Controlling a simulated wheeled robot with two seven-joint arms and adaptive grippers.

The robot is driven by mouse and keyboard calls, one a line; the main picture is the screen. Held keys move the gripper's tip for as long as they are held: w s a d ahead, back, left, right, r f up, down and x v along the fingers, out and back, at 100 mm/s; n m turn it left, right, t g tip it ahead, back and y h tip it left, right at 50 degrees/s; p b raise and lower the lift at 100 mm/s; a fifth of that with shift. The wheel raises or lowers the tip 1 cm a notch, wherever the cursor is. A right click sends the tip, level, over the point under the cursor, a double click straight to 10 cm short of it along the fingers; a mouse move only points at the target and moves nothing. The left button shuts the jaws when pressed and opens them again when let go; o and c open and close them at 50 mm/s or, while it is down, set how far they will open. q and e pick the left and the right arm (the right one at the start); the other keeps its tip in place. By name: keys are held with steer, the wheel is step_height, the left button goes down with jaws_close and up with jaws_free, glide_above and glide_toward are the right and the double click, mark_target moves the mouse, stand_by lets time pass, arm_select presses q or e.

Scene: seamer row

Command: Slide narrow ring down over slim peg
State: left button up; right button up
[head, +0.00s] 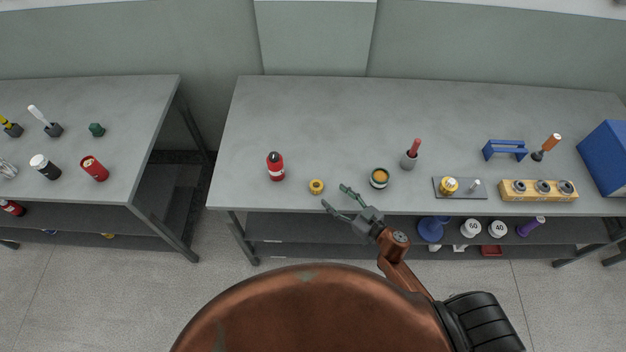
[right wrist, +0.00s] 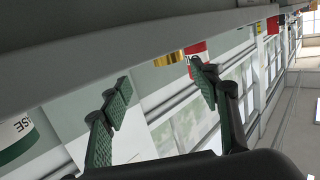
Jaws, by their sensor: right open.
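A small yellow ring (head: 316,186), which looks like the narrow ring, lies near the front edge of the long table. It also shows as a gold ring (right wrist: 168,58) in the right wrist view, beyond the fingertips. A slim pale peg (head: 474,186) stands upright on a dark grey base plate (head: 466,196) to the right. A larger yellow piece (head: 449,185) stands on the plate's left part. My right gripper (head: 336,197) is open and empty at the front edge, just right of the ring and apart from it. Its fingers (right wrist: 160,79) are spread in the wrist view. My left gripper is not seen.
A red canister (head: 276,167) stands left of the ring, a dark tin (head: 379,178) right of it. A grey holder with a red handle (head: 410,157), a blue rack (head: 504,149) and a yellow block (head: 540,191) stand farther right. The table's back is clear.

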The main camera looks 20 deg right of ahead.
mark_target(321, 189)
steer(key=shift+w+a, duration=0.3)
steer(key=shift+w, duration=0.15)
steer(key=x, duration=0.4)
steer(key=a+x, duration=0.1)
steer(key=x, duration=0.1)
steer(key=shift+s+f, duration=0.1)
steer(key=shift+s, duration=0.25)
steer(key=shift+w+a, duration=0.1)
steer(key=shift+w, duration=0.25)
steer(key=shift+c, duration=0.5)
steer(key=c, duration=0.8)
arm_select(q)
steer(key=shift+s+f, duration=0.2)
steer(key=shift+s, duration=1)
arm_select(e)
steer(key=c, duration=0.4)
steer(key=shift+c, duration=0.2)
